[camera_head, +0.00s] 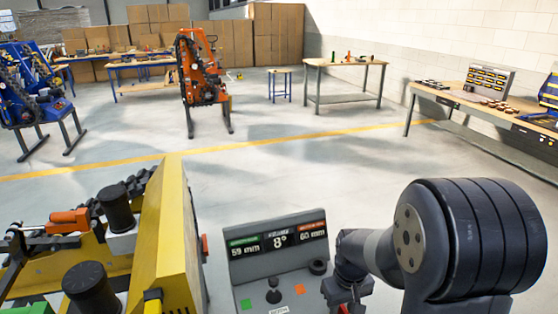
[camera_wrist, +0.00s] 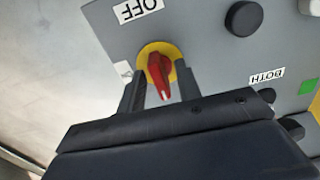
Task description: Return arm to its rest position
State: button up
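My gripper (camera_wrist: 160,90) is open in the wrist view, its two dark fingers apart with gaps on both sides of a red rotary switch handle. The red switch (camera_wrist: 159,74) sits on a yellow round plate on a grey control panel (camera_wrist: 205,45). An upside-down OFF label is beside it. In the head view my dark arm comes in from the lower right and bends down beside the control panel (camera_head: 240,270). My gripper's fingertips and the red switch are hidden there.
A yellow tracked carrier (camera_head: 172,240) stands left of the panel, close to my arm. The panel has a joystick (camera_head: 273,291), a screen and a black knob (camera_head: 318,267). Workbenches (camera_head: 345,64) and an orange machine (camera_head: 200,75) stand farther back. The floor between is clear.

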dwell(0.3)
notch_tip(320, 180, up, 11)
notch_tip(320, 180, down, 10)
jog(key=shift+f, duration=0.5)
jog(key=m+p, duration=0.1)
jog(key=m, duration=0.4)
jog(key=shift+m+p, duration=0.75)
jog(key=shift+m, duration=1.35)
jog(key=shift+s, duration=0.1)
